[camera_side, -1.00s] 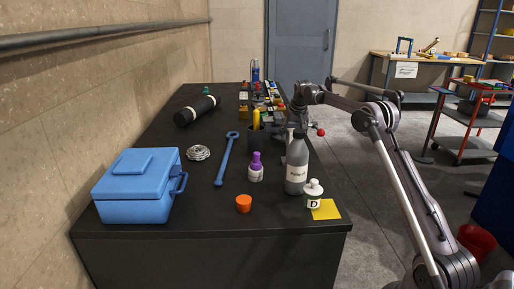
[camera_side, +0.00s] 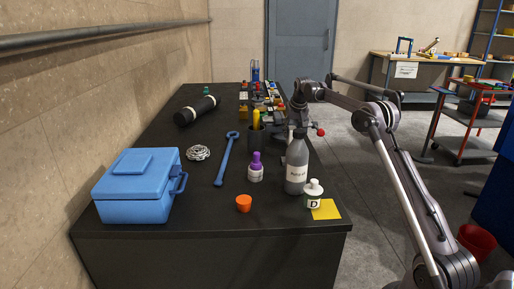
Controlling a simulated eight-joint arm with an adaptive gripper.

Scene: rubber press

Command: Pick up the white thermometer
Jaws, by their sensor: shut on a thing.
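My gripper (camera_side: 289,136) is small in the side view, low over the right part of the dark bench, just behind the grey bottle (camera_side: 297,165). Its jaws are shut on a slim thing that is mostly hidden by the bottle and the gripper itself. No white thermometer shows clearly anywhere else on the bench. I cannot make out how the held thing is tilted or whether it touches the bench.
A dark cup (camera_side: 255,140) with a yellow item stands left of my gripper. A purple-capped bottle (camera_side: 256,173), a white-capped jar (camera_side: 313,196), an orange cup (camera_side: 244,203) and a blue wrench (camera_side: 226,160) are nearby. A blue box (camera_side: 135,188) stands at the left.

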